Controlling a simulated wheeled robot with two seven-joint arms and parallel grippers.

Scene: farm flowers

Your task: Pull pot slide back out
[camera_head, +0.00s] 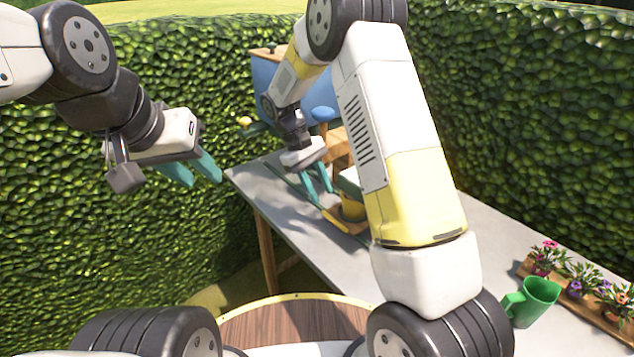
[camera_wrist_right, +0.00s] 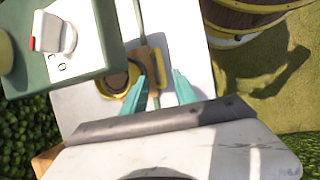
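The pot slide (camera_wrist_right: 143,61) is a brown board on the grey table, partly under a green machine. It carries a yellow pot (camera_wrist_right: 119,78) and has a yellow bar (camera_wrist_right: 162,68) along its outer edge. In the head view, the yellow pot (camera_head: 352,209) shows partly behind my right arm. My right gripper (camera_head: 321,191) is over the slide's outer end. In the wrist view, its teal fingers (camera_wrist_right: 162,90) are apart near the yellow bar; contact cannot be told. My left gripper (camera_head: 204,178) is open and empty, left of the table.
The green machine (camera_wrist_right: 85,60) has a red and white switch (camera_wrist_right: 58,35). A green watering cup (camera_head: 532,302) and a tray of several potted flowers (camera_head: 590,318) stand at the table's right end. A hedge (camera_head: 530,120) runs behind. A wooden barrel (camera_wrist_right: 245,18) stands beside the table.

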